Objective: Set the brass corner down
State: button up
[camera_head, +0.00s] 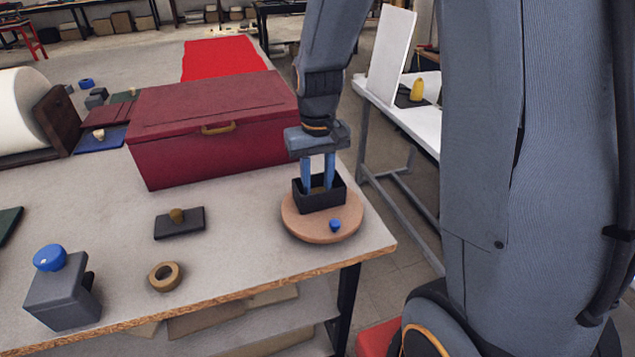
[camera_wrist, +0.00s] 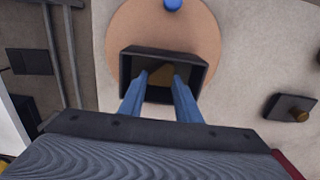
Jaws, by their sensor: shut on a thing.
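My gripper (camera_head: 318,182) reaches down into a small black open-topped box (camera_head: 322,201). In the wrist view, the blue fingers of my gripper (camera_wrist: 160,84) are inside the black box (camera_wrist: 128,72), shut on the brass corner (camera_wrist: 161,74). The brass corner shows as a dull yellow-brown shape between the fingertips, and the fingers partly hide it. I cannot tell whether it touches the box floor. The box stands on a round tan wooden disc (camera_head: 309,229) near the table's right end.
A blue knob (camera_head: 335,225) sits on the disc in front of the box. A large dark red chest (camera_head: 215,150) stands close behind and left. A dark block with a brass knob (camera_head: 180,222), a tan ring (camera_head: 165,276) and a grey block with a blue knob (camera_head: 62,290) lie left.

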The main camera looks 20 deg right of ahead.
aim_at(317, 189)
jog(key=o, duration=1)
jog(key=shift+f, duration=0.1)
notch_tip(317, 189, up, 12)
jog(key=shift+r+b, duration=0.2)
jog(key=shift+b, duration=0.65)
